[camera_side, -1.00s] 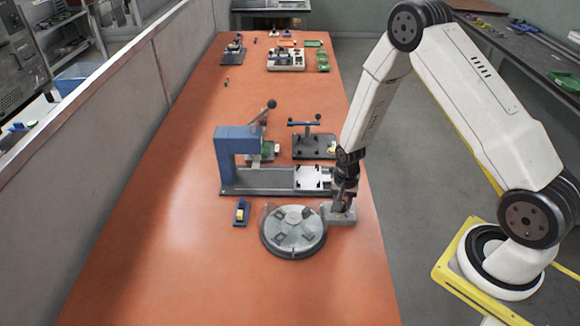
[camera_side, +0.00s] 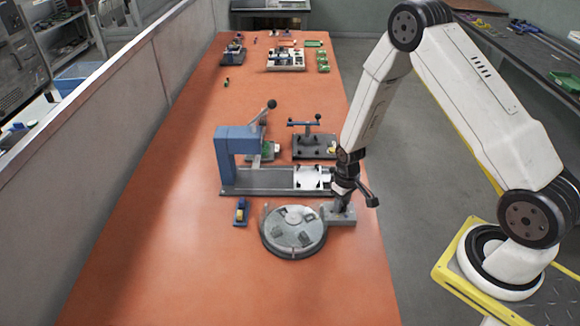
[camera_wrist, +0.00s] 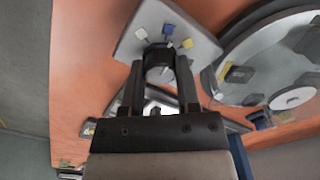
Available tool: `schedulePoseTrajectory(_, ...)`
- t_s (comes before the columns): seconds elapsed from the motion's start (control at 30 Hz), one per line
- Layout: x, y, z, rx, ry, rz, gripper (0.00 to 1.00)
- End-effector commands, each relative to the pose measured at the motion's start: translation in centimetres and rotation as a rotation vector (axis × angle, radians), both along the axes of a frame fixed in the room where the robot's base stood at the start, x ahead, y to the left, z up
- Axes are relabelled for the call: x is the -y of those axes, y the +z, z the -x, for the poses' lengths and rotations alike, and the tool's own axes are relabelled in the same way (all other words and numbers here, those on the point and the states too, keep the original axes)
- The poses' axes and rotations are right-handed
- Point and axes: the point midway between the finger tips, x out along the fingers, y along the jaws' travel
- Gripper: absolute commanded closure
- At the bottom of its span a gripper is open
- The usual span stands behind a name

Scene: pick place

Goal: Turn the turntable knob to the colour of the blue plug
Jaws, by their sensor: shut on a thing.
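The turntable (camera_side: 290,245) is a round grey disc with several dark blocks on it; part of it shows at the right of the wrist view (camera_wrist: 236,84). Beside it is a grey knob base (camera_side: 345,220), which in the wrist view (camera_wrist: 200,58) carries white, blue (camera_wrist: 168,29) and yellow (camera_wrist: 187,43) marks. My gripper (camera_side: 343,204) is down on this base, its fingers shut on the dark knob (camera_wrist: 158,57). The fingers hide part of the knob, and I cannot tell its exact pointing. I cannot make out a blue plug for certain.
A small blue holder with a yellow part (camera_side: 241,212) stands left of the turntable. A blue press with a lever (camera_side: 236,145) and its grey rail (camera_side: 260,182) stand behind. A dark fixture with a blue handle (camera_side: 314,146) is farther back. The front table is clear.

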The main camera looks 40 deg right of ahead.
Motion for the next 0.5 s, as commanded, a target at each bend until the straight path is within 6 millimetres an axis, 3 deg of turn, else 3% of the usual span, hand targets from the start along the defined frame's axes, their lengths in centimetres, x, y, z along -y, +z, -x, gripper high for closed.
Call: schedulePoseTrajectory(0.5, 0.06, 0.1, -0.24, 0.006, 0.26, 0.002, 1.0)
